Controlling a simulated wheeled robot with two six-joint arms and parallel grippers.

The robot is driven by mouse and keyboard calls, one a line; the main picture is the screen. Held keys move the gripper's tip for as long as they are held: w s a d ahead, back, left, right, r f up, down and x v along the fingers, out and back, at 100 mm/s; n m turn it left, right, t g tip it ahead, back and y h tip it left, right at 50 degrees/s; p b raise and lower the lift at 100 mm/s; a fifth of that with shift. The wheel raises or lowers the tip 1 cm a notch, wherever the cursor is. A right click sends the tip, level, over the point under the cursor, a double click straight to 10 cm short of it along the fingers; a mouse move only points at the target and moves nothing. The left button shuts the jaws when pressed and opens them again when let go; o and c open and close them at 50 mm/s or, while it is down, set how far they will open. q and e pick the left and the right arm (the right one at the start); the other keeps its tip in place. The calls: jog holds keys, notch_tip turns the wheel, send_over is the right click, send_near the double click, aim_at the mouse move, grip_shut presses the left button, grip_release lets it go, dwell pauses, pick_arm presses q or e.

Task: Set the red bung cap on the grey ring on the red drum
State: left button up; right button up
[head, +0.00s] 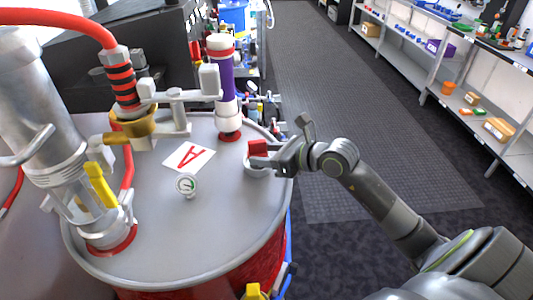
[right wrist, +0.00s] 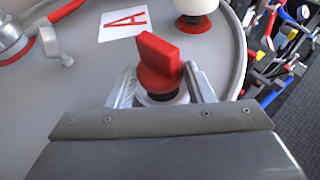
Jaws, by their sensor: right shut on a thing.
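The red bung cap (head: 258,148) is between the fingers of my right gripper (head: 275,156), over the right side of the drum top. In the right wrist view the red cap (right wrist: 159,62) stands upright between the two fingertips, which are shut on it. The grey ring (head: 257,168) shows just below the cap on the drum lid; part of a pale ring (right wrist: 165,98) shows under it in the right wrist view. Whether the cap touches the ring I cannot tell. The red drum (head: 215,278) has a grey lid. My left gripper is not in view.
A purple and white upright fitting (head: 226,95) stands behind the cap. Pipework with a red hose (head: 60,20) fills the left side. The floor to the right is clear up to shelves (head: 440,95).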

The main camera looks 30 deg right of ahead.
jog(key=shift+f+b, duration=0.7)
jog(key=shift+f, duration=0.15)
dwell(0.6)
jog(key=shift+r, duration=0.25)
jog(key=shift+r+p, duration=0.65)
jog(key=shift+p, duration=0.15)
jog(key=shift+f+b, duration=0.7)
jog(key=shift+f, duration=0.15)
dwell(0.4)
jog(key=o, duration=0.7)
jog(key=shift+s+r, duration=0.1)
